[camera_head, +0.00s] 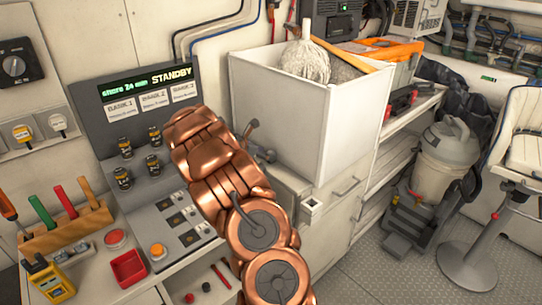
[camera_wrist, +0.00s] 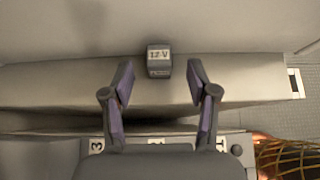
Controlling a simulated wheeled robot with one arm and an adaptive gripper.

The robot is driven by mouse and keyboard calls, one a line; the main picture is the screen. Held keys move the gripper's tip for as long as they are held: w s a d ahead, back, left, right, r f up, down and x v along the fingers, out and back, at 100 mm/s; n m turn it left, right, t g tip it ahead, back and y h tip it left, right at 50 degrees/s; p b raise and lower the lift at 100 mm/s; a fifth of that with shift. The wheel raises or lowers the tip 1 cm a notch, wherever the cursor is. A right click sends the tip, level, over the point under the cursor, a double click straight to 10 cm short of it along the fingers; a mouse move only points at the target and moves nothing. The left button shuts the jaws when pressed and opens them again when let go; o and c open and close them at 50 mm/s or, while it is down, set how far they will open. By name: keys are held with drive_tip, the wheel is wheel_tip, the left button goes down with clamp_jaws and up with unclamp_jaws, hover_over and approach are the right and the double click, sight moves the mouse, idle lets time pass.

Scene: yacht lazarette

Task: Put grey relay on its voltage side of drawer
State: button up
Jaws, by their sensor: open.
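The grey relay (camera_wrist: 158,60), a small dark grey block marked 12 V, is at the top centre of the wrist view, at the edge of a pale grey surface. My gripper (camera_wrist: 160,65) is open, its two purple-lined fingers on either side of the relay and apart from it. In the head view my gripper (camera_head: 258,145) is mostly hidden behind my copper arm, and the relay is hidden.
A grey control panel (camera_head: 95,95) reads STANDBY, with several knobs below it. A large white bin (camera_head: 310,110) stands right of my arm, above a closed front with a handle (camera_head: 345,187). Tools, a red tray (camera_head: 128,268) and a yellow meter (camera_head: 48,280) sit left.

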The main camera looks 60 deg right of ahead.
drive_tip(key=shift+p+x, duration=0.3)
drive_tip(key=shift+x, duration=1.2)
drive_tip(key=shift+c, duration=0.4)
clamp_jaws()
drive_tip(key=shift+r, duration=0.15)
